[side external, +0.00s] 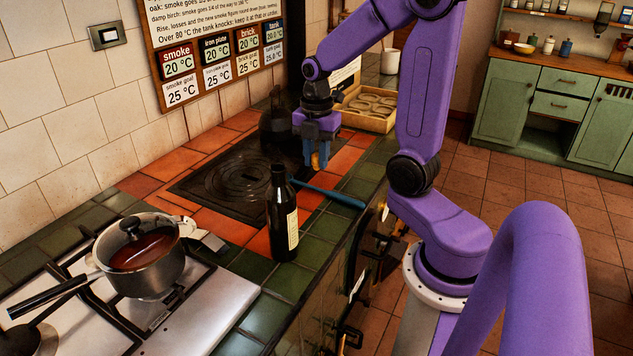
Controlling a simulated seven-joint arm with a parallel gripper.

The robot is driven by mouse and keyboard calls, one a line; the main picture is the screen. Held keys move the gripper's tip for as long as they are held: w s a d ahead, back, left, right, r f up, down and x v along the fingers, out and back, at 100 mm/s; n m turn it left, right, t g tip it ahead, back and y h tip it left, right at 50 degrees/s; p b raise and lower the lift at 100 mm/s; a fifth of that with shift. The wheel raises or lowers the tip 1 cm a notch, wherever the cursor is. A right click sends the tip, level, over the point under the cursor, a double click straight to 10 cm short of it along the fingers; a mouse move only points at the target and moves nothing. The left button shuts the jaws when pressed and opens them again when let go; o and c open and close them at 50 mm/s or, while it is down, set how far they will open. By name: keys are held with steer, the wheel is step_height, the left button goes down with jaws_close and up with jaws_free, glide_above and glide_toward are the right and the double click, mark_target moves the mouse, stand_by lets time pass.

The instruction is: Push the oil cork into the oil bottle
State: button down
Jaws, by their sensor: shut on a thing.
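The oil bottle (281,205) is dark with a cream label. It stands upright on the green tiles by the front edge of the hearth, in front of the black hob plate. My gripper (317,163) points down behind and to the right of the bottle, its tips a little above the level of the bottle's mouth. It is shut on a small tan-orange piece, which looks like the oil cork (316,159). The cork is apart from the bottle, and the fingers hide part of it.
A blue-handled tool (335,195) lies behind the bottle. A lidded pot (140,258) stands on the stove at the left. A wooden tray (368,112) and a white mug (390,61) stand at the back.

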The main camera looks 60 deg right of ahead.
mark_target(316, 155)
step_height(316, 155, up, 17)
steer(key=w+a+m, duration=0.1)
steer(key=w+a, duration=0.3)
steer(key=a, duration=0.6)
steer(key=shift+y, duration=0.4)
step_height(316, 155, down, 5)
steer(key=shift+s+r, duration=0.15)
steer(key=shift+f, duration=3.05)
steer(key=shift+f, duration=1.05)
